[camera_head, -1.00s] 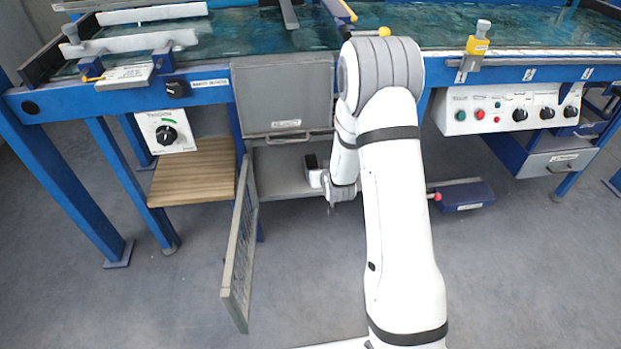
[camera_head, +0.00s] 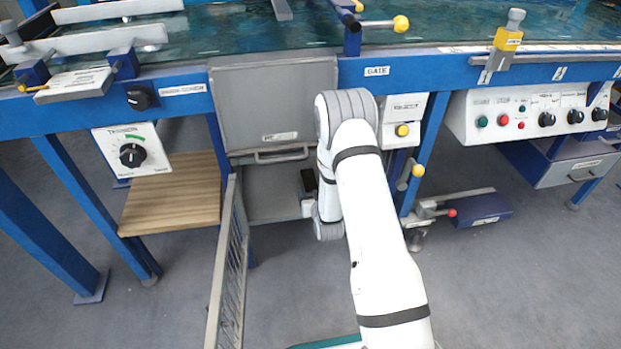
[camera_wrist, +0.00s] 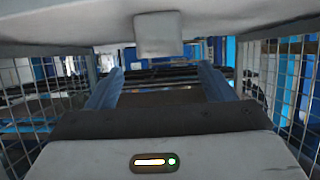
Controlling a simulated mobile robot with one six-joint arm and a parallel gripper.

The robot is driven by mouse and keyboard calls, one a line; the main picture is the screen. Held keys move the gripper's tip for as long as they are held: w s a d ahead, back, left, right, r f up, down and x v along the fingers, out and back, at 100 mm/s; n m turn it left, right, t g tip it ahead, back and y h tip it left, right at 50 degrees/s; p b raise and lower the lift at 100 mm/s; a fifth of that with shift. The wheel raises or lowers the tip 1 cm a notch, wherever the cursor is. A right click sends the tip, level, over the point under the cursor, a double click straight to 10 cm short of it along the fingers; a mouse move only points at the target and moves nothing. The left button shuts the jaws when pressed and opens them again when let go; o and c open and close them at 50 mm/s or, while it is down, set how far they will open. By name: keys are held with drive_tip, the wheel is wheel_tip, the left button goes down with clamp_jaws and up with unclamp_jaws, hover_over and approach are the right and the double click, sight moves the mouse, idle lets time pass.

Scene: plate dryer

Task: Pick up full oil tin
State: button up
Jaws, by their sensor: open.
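I cannot make out an oil tin in either view. My gripper (camera_wrist: 160,84) shows in the wrist view with its two bluish fingers apart, one on each side. Nothing is clearly held between them; the area there is dark and cluttered. In the head view my arm reaches down in front of the grey cabinet (camera_head: 272,100), at its open lower compartment (camera_head: 272,190). The fingers cannot be made out in that view.
The open mesh door (camera_head: 230,275) sticks out toward me, left of my arm. A wooden shelf (camera_head: 175,190) is further left. A blue pedal unit (camera_head: 480,208) is low on the right. Wire mesh (camera_wrist: 285,90) flanks the gripper in the wrist view.

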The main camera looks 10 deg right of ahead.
sight(310, 184)
drive_tip(key=b+x, duration=0.4)
drive_tip(key=x, duration=0.3)
drive_tip(key=shift+w+f, duration=0.15)
drive_tip(key=shift+w, duration=0.4)
drive_tip(key=c, duration=1.3)
